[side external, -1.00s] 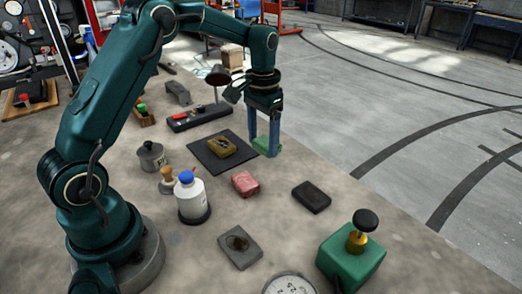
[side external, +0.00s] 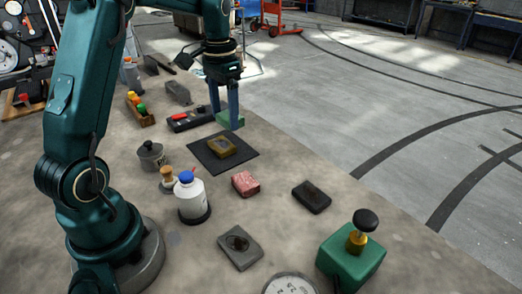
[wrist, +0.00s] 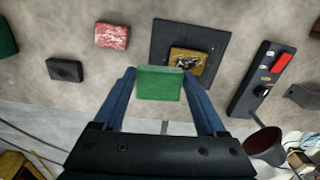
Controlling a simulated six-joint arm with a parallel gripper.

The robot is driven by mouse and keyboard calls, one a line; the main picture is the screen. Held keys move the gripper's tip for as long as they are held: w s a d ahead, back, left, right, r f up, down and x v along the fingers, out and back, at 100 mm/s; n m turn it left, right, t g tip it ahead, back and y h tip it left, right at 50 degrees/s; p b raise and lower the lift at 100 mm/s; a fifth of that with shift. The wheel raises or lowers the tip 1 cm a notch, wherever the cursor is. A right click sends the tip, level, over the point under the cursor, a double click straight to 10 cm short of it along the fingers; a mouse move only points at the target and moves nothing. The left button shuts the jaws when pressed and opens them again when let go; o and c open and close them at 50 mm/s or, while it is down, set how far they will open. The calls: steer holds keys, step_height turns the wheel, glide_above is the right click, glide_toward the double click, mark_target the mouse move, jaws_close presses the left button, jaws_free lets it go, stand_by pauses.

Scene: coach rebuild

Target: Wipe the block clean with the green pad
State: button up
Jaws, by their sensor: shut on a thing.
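The green pad (side external: 231,121) is held between the two blue fingers of my gripper (side external: 225,112), just beyond the far corner of the black mat (side external: 240,160). I cannot tell whether the pad touches the bench. In the wrist view the pad (wrist: 160,84) sits squarely between the fingertips (wrist: 159,75). A yellow-brown block (side external: 222,147) lies on the mat, apart from the pad. The block also shows in the wrist view (wrist: 189,62), with a dark smudge on its top face.
A red block (side external: 245,183), a dark block (side external: 311,196) and a stained grey block (side external: 240,247) lie nearer the camera. A white bottle with a blue cap (side external: 192,199) and a grey canister (side external: 151,156) stand left.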

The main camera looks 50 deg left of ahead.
mark_target(220, 113)
steer(key=shift+a+f, duration=0.25)
steer(key=shift+a, duration=0.4)
steer(key=shift+a+f, duration=0.25)
steer(key=shift+a, duration=0.35)
steer(key=shift+f, duration=3.25)
steer(key=shift+a+f, duration=0.35)
steer(key=shift+f, duration=0.3)
steer(key=shift+c, duration=0.5)
steer(key=shift+a+f, duration=0.2)
steer(key=shift+a, duration=2.85)
steer(key=shift+d+r, duration=0.1)
steer(key=shift+d, duration=3.25)
steer(key=shift+d+r, duration=0.1)
steer(key=shift+d, duration=0.05)
step_height(220, 113, up, 7)
steer(key=shift+w, duration=0.1)
steer(key=shift+r, duration=0.5)
